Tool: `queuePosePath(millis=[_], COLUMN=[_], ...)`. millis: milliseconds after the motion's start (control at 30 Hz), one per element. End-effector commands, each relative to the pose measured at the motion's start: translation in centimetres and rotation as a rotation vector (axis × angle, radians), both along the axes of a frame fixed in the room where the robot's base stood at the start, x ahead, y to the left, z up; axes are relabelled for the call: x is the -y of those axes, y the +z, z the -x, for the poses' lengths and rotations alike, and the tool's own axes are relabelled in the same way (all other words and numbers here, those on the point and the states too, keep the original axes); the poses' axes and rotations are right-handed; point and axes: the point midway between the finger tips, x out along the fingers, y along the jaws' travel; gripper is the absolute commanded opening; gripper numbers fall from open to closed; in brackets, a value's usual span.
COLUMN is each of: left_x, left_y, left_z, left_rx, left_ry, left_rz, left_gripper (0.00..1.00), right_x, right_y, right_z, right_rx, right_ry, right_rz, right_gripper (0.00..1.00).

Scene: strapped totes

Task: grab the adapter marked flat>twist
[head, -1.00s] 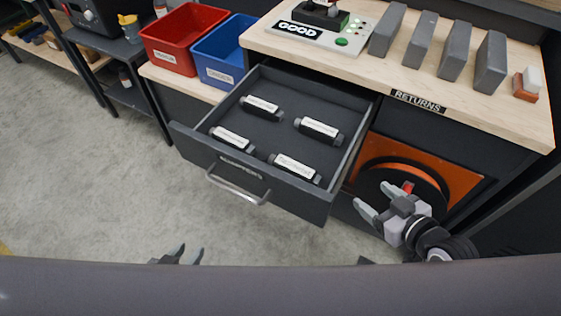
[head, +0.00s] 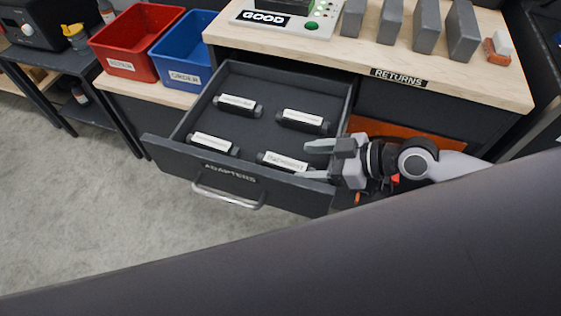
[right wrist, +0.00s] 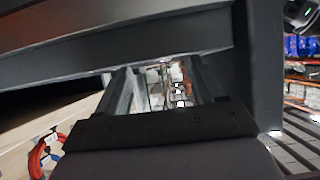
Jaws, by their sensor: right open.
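The open drawer labelled ADAPTERS (head: 229,173) holds several dark adapters with white labels whose text is too small to read. One adapter (head: 237,104) lies at the back left and another (head: 303,120) at the back right. A third adapter (head: 213,143) lies at the front left, and one more (head: 282,161) at the front right. My right gripper (head: 306,160) is open at the drawer's right side, its fingers pointing left close to the front-right adapter. Contact cannot be told. Its fingers also show in the right wrist view (right wrist: 165,88), with no adapter clearly visible between them. My left gripper is out of view.
A wooden worktop marked RETURNS (head: 398,77) stands above the drawer, with several grey blocks and a GOOD panel (head: 283,20). Red (head: 133,43) and blue (head: 184,52) bins stand at the left. The drawer's right wall is beside my right gripper.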

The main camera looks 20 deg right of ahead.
Motion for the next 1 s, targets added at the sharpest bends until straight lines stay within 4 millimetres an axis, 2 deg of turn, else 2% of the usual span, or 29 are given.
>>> queuePosePath(millis=[267,600,1000], left_x=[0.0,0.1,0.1], left_y=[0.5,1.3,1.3], left_z=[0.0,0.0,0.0], left_rx=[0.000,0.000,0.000], left_ry=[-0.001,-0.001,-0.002], left_rz=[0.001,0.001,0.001], left_gripper=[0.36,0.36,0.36], right_x=[-1.4,-4.2,-4.8], right_y=[-0.7,-2.4,-2.9], right_z=[-1.0,-3.0,-3.4], right_rx=[0.002,0.001,0.001], right_ry=[-0.001,-0.001,0.000], right_rz=[-0.001,-0.002,0.002], right_gripper=[0.68,0.68,0.68])
